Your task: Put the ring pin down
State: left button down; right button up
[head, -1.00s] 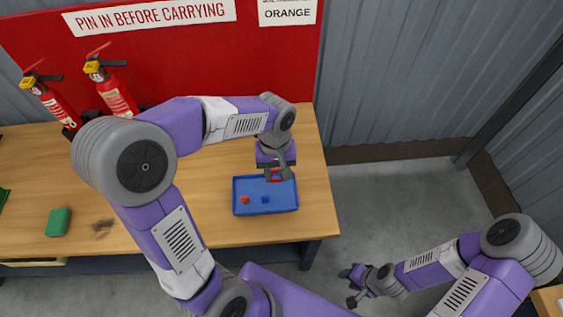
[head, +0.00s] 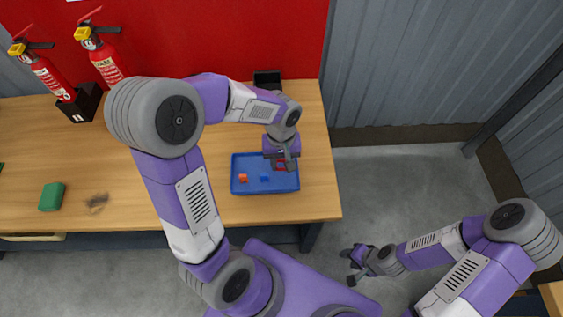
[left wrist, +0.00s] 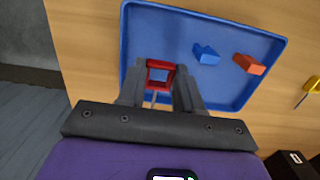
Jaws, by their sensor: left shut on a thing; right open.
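The ring pin (left wrist: 160,74) is a red squarish ring with a thin pale pin, clear in the left wrist view. My left gripper (head: 283,164) is shut on it and holds it over the right part of the blue tray (head: 238,187). In the left wrist view the ring sits between the fingertips, over the tray floor (left wrist: 226,82). I cannot tell whether it touches the floor. My right gripper (head: 350,267) is open and empty, low at the right, away from the bench.
The tray also holds an orange piece (head: 243,178) and a blue piece (head: 265,179). Two red extinguishers (head: 48,74) (head: 105,60) stand at the back left. A green block (head: 51,197) lies at the left. A yellow-headed thing (left wrist: 312,84) lies beside the tray.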

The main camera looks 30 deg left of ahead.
aim_at(281, 163)
pick_arm(q)
jog(key=shift+f+b, duration=0.45)
jog(key=shift+f, duration=0.15)
jog(key=c, duration=0.8)
grip_release()
jog(key=shift+o, duration=0.2)
jog(key=shift+r, duration=0.15)
jog(key=shift+r+p, duration=0.25)
jog(key=shift+p, duration=0.05)
notch_tip(281, 163, up, 13)
jog(key=p, duration=0.4)
jog(key=shift+w+a+f+p, duration=0.15)
jog(key=shift+w+f+p, duration=0.05)
jog(key=shift+w+p, duration=0.1)
